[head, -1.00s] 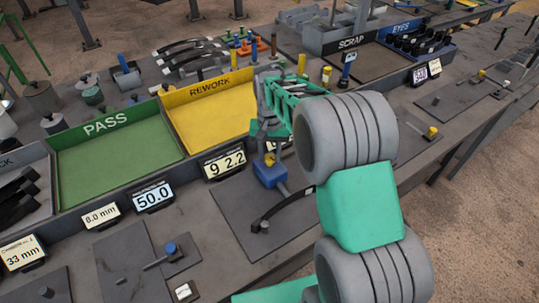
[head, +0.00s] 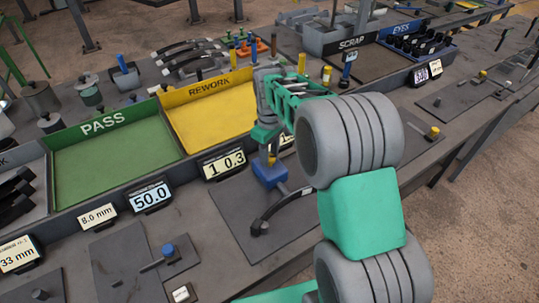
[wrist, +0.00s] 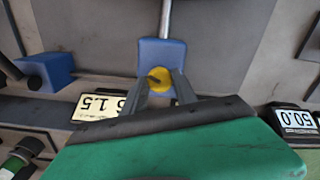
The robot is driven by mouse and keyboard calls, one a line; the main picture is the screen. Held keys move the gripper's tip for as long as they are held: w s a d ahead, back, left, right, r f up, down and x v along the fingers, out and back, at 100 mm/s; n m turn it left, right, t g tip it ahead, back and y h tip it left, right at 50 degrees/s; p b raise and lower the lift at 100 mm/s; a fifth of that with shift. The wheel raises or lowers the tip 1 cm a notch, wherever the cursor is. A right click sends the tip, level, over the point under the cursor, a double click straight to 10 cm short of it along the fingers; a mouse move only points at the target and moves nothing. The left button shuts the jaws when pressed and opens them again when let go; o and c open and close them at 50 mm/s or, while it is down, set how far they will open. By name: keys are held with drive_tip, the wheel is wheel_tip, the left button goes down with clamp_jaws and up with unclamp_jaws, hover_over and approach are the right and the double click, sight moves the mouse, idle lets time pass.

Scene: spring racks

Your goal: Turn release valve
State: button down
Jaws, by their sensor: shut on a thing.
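The release valve seems to be the small yellow knob (wrist: 159,78) on a blue block (wrist: 160,54). The block (head: 269,173) stands on a dark plate in front of the yellow tray. My gripper (wrist: 160,88) points at the block, with its two grey fingers on either side of the knob, shut on it. In the head view my gripper (head: 265,140) reaches down over the block and mostly hides the knob. A metal rod (wrist: 165,18) runs out from the block. A display (head: 224,163) beside the block reads 1 0.3.
A green PASS tray (head: 105,122) and a yellow REWORK tray (head: 210,85) stand behind the block. A 50.0 display (head: 151,196) is to the left. Another blue block (wrist: 50,69) stands at left in the wrist view.

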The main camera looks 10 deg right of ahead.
sight(270, 157)
drive_tip(key=n, duration=0.5)
idle(0.5)
drive_tip(key=c, duration=1)
unclamp_jaws()
drive_tip(key=shift+o, duration=0.2)
wheel_tip(270, 157, up, 8)
drive_tip(key=shift+f+b, duration=0.1)
drive_tip(key=shift+b, duration=0.7)
